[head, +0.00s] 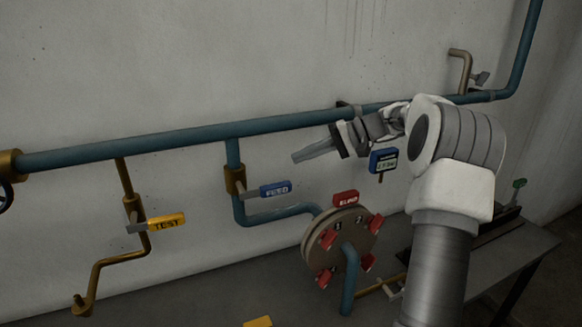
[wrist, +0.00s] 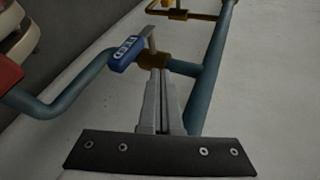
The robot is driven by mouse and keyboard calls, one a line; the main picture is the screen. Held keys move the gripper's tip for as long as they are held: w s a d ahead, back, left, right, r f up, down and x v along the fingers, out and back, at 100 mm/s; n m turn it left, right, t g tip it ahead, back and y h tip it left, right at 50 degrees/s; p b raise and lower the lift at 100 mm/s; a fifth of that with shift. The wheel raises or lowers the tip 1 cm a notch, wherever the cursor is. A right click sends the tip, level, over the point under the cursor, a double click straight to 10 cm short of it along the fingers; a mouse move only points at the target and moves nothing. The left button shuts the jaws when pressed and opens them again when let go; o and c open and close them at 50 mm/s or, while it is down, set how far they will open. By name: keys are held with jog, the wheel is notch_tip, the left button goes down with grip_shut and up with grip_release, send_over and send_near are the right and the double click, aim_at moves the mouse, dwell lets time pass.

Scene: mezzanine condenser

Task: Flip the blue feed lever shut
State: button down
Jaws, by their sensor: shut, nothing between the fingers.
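The blue feed lever (head: 276,189) sticks out to the right from a brass valve (head: 235,181) on a vertical blue pipe, close to level. It also shows in the wrist view (wrist: 127,53), with the brass valve (wrist: 154,60) just beyond my fingertips. My gripper (head: 294,158) is shut and empty, above and to the right of the lever in the head view. In the wrist view its fingers (wrist: 158,75) point toward the valve and hide part of it. I cannot tell whether they touch anything.
A yellow lever marked TEST (head: 165,222) is at left. The long blue pipe (head: 180,140) runs along the wall.

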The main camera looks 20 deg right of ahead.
jog(key=v, duration=0.5)
jog(key=shift+r, duration=0.2)
